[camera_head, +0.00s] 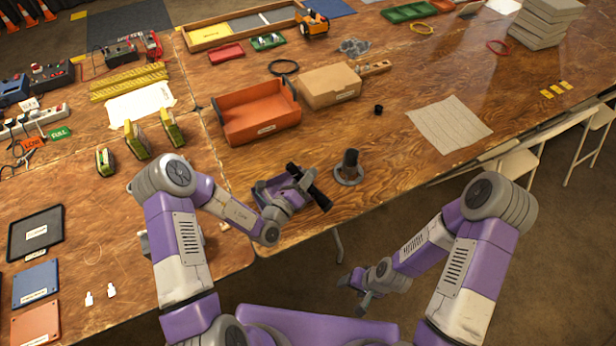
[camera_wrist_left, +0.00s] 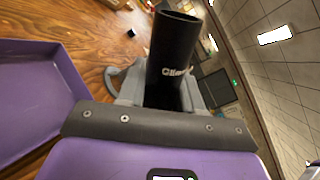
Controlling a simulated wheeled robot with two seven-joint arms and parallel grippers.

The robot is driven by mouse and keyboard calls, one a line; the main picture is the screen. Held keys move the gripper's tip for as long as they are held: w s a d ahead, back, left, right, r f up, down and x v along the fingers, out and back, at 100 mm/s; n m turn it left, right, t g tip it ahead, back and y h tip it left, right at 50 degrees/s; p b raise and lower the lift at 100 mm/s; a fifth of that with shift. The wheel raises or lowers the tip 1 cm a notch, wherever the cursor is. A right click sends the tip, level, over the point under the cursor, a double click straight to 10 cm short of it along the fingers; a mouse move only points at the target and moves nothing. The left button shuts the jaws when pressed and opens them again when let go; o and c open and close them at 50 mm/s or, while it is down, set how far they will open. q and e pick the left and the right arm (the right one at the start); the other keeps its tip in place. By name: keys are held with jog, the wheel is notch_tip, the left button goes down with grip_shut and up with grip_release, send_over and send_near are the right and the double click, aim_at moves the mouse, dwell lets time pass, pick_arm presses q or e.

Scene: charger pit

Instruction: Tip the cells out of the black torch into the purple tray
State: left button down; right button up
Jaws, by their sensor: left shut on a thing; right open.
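My left gripper (camera_head: 301,184) is shut on the black torch (camera_head: 318,198), above the table near its front edge. In the left wrist view the torch (camera_wrist_left: 172,55) is a black tube with pale lettering. Its far end looks open, but its inside is dark and I see no cells. The purple tray (camera_head: 262,190) is partly hidden behind my left gripper. In the left wrist view the tray (camera_wrist_left: 35,90) is beside the torch at the left, and its visible floor is bare. My right gripper (camera_head: 362,290) is open and empty, low in front of the table.
A black upright piece in a grey ring base (camera_head: 350,176) stands right of the torch. A small black cap (camera_head: 379,109) lies beyond it. An orange bin (camera_head: 258,120) and a cardboard box (camera_head: 328,86) stand behind. A grey cloth (camera_head: 448,124) lies at the right, with bare wood before it.

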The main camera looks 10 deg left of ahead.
pick_arm(q)
notch_tip(320, 180, down, 7)
jog(key=d+n+b, duration=0.1)
jog(key=n+b, duration=0.7)
jog(key=n, duration=0.6)
jog(key=shift+r+b, duration=0.15)
jog(key=shift+b, duration=0.15)
dwell(0.4)
dwell(0.6)
